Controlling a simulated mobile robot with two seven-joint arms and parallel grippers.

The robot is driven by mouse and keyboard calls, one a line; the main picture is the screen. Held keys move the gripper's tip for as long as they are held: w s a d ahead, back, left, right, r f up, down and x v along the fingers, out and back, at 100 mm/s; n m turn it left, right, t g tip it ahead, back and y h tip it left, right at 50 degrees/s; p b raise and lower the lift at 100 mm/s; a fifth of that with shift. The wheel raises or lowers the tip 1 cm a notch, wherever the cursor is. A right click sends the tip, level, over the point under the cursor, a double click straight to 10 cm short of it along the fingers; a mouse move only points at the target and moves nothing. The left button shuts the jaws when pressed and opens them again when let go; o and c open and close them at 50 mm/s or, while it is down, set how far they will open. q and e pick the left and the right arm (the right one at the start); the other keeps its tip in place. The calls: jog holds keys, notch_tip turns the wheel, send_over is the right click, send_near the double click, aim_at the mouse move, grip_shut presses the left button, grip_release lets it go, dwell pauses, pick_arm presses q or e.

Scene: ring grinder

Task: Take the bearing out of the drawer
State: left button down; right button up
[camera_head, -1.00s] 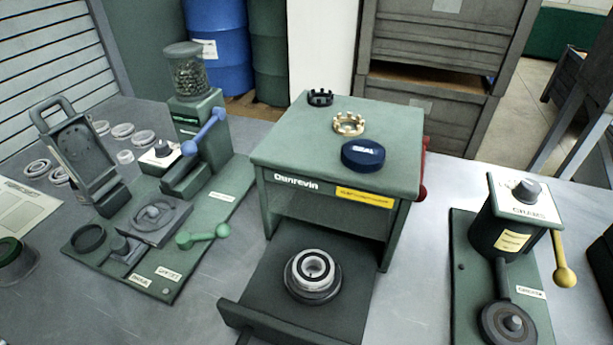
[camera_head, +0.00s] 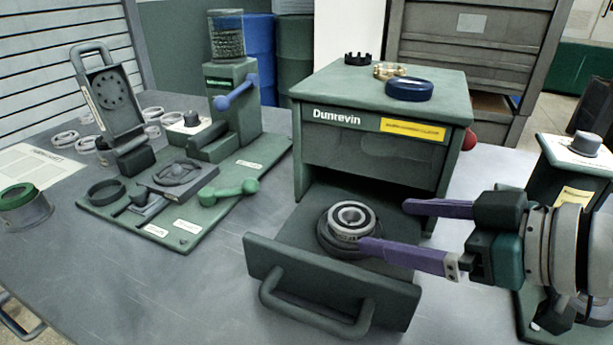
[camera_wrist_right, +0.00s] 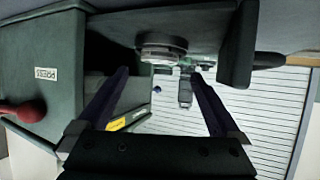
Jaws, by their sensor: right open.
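The bearing (camera_head: 351,217), a silver ring with a dark inner band, sits on a dark round seat in the pulled-out drawer (camera_head: 382,292) of the green Dunrevin box. My right gripper (camera_head: 384,226) is open, with purple fingers reaching in from the right. Its fingertips are just right of the bearing, one toward the back and one toward the front. In the right wrist view, the bearing (camera_wrist_right: 163,47) shows between and beyond the open fingers (camera_wrist_right: 160,75), with nothing gripped. My left gripper is out of view.
The green box (camera_head: 372,150) stands behind the drawer, with a blue ring (camera_head: 409,89) and two crown-shaped rings on top. A green fixture board (camera_head: 180,225) lies left. A second machine (camera_head: 572,165) stands right, partly behind my arm. Bare table shows left of the drawer.

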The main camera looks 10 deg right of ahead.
aim_at(344, 215)
jog(key=b+x, duration=0.1)
jog(key=x, duration=0.5)
jog(key=shift+w+a+b, duration=0.1)
jog(key=shift+b, duration=0.2)
jog(key=c, duration=1.4)
jog(key=shift+c, duration=0.7)
jog(key=shift+r, duration=0.1)
